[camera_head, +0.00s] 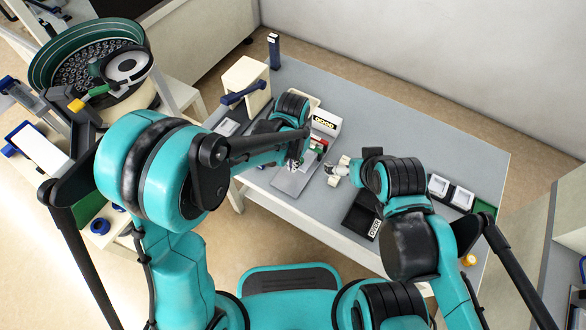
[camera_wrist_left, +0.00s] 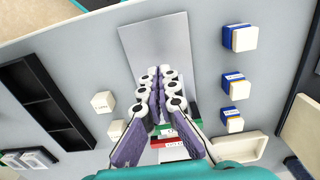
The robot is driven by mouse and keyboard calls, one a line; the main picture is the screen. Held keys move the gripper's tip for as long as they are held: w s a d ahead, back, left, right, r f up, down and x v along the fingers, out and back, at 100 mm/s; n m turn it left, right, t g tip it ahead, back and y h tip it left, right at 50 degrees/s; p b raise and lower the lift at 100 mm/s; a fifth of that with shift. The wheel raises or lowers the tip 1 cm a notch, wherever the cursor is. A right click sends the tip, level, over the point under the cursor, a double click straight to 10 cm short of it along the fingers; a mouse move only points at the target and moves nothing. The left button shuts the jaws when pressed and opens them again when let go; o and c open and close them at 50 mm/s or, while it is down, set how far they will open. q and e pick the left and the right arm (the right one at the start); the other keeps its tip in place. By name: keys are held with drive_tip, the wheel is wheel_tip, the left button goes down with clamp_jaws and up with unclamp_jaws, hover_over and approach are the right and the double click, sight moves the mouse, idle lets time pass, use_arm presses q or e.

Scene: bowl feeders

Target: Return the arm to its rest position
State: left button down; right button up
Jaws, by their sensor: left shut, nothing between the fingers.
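My left arm reaches in from the left over the grey table. My right gripper (camera_head: 338,171) is to the right of the left one, over the table. It is small and partly hidden, so its opening cannot be told.
A black tray (camera_head: 360,220) with a white label lies near the table's front edge. Several blue, white and orange blocks (camera_wrist_left: 238,38) stand right of the plate. A bowl feeder (camera_head: 95,62) stands at the left. The table's back right (camera_head: 430,125) is clear.

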use_arm(q)
wheel_tip(320, 180, up, 5)
drive_tip(key=p, duration=0.3)
drive_tip(key=shift+f, duration=0.15)
idle(0.4)
drive_tip(key=s+a+r+n+t, duration=0.2)
drive_tip(key=s+a+r, duration=0.1)
drive_tip(key=a, duration=0.4)
drive_tip(key=s+a+r+n+t, duration=0.2)
drive_tip(key=s+a+r, duration=0.1)
drive_tip(key=a+r, duration=0.3)
drive_tip(key=s+a+r+n+t, duration=0.3)
drive_tip(key=s+a+r, duration=0.1)
drive_tip(key=a, duration=0.4)
drive_tip(key=shift+a+r, duration=0.25)
drive_tip(key=shift+r, duration=0.25)
